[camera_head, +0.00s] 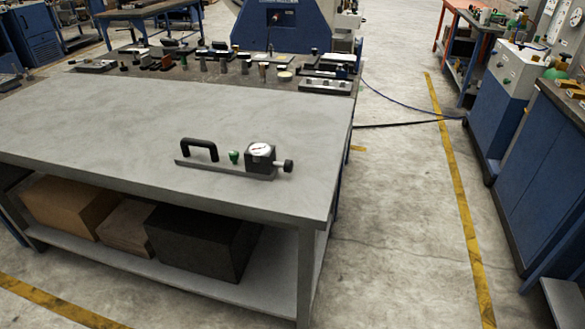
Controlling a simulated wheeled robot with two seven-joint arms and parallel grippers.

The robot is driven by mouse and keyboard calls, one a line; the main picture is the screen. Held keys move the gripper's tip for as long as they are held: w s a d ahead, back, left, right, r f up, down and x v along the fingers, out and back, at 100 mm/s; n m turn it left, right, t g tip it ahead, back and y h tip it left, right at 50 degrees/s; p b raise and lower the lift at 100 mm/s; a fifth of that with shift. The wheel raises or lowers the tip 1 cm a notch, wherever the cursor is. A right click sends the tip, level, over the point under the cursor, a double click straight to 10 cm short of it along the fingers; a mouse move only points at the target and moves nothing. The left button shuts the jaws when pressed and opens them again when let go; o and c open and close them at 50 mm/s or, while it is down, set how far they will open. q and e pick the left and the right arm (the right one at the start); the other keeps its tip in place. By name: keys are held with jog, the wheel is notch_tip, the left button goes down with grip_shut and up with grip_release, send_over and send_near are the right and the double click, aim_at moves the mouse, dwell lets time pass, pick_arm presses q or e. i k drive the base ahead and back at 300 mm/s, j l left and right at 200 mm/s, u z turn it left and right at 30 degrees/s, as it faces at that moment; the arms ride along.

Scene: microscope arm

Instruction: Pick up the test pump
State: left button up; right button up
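The test pump (225,169) lies on the grey workbench (120,125), near its front right corner. It has a flat grey base bar, a black arched handle (200,145) at its left end, a small green part (234,157) in the middle, and a black block with a round white gauge (261,150) at its right end. A black knob (288,166) sticks out to the right of the block. Neither of my grippers is in view, and nothing touches the pump.
The bench top around the pump is clear. A back bench holds several small tools and metal parts (243,66). Boxes (200,240) stand on the shelf below. Open concrete floor (390,230) lies to the right, with blue cabinets (545,170) beyond and a dark cable across it.

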aim_at(257, 163)
jog(key=i+j+z, duration=0.2)
jog(key=i+j, duration=0.2)
jog(key=j, duration=0.25)
jog(key=i+j+z, duration=0.1)
jog(key=j, duration=0.25)
jog(key=i+j+z, duration=0.1)
jog(key=i+j, duration=0.2)
jog(key=i+j+z, duration=0.1)
jog(key=j, duration=0.3)
jog(key=i, duration=0.05)
